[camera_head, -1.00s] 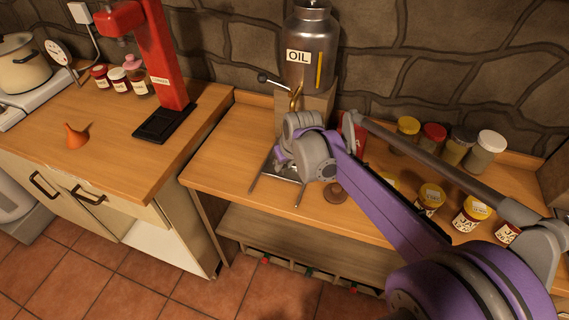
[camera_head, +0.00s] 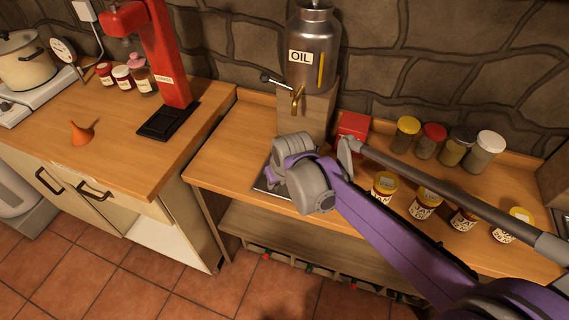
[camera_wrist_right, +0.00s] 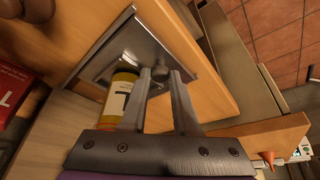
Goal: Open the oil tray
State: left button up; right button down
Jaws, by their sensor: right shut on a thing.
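The oil tray (camera_head: 262,184) is a flat metal piece on the wooden worktop, below the brass tap (camera_head: 297,98) of the steel oil tank (camera_head: 312,48). My right gripper (camera_head: 290,165) is over it and hides most of it in the head view. In the right wrist view the tray's metal (camera_wrist_right: 142,48) lies beyond my right gripper's fingertips (camera_wrist_right: 164,77). They are shut on a small dark round knob (camera_wrist_right: 160,72) at the tray. How far the tray stands open I cannot tell. My left gripper is not in view.
A red box (camera_head: 353,128) and several jars (camera_head: 440,145) stand to the right. A red stand (camera_head: 168,60) and orange funnel (camera_head: 81,134) are on the left counter.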

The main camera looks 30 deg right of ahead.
jog(key=shift+s+a, duration=0.95)
jog(key=shift+a, duration=0.2)
jog(key=c, duration=0.7)
grip_release()
jog(key=p+v, duration=0.2)
jog(key=v, duration=0.8)
jog(key=shift+s+r, duration=0.25)
jog(key=shift+r, duration=0.1)
